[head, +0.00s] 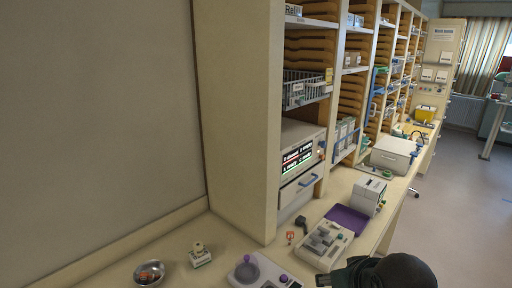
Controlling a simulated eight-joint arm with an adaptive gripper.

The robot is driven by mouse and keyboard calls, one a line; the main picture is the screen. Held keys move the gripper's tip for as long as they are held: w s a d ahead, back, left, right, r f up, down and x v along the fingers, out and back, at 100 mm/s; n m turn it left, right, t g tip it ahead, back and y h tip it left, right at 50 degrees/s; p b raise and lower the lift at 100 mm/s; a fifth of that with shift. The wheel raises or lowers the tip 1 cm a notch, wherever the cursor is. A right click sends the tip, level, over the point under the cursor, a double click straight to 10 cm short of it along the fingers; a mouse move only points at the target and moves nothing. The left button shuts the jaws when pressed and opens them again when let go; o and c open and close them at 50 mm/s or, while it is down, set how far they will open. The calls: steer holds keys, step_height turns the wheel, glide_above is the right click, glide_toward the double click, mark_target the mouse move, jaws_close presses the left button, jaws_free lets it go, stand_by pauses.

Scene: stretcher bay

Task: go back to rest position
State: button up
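The task names no object. In the head view, a dark rounded part of my arm shows at the bottom edge, right of the middle, in front of the counter (226,243). The fingers of my gripper cannot be made out in this view, so whether it holds anything is hidden.
Near my arm on the counter are a metal bowl (149,273), a small white-green item (200,255), a device with a purple knob (262,272), a grey tray unit (326,240) and a purple mat (347,220). Tall shelving (236,110) rises behind. Open floor (460,210) lies right.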

step_height(320, 180, down, 6)
steer(key=b, duration=0.5)
steer(key=shift+f+b, duration=0.25)
steer(key=shift+b, duration=0.05)
stand_by(0.7)
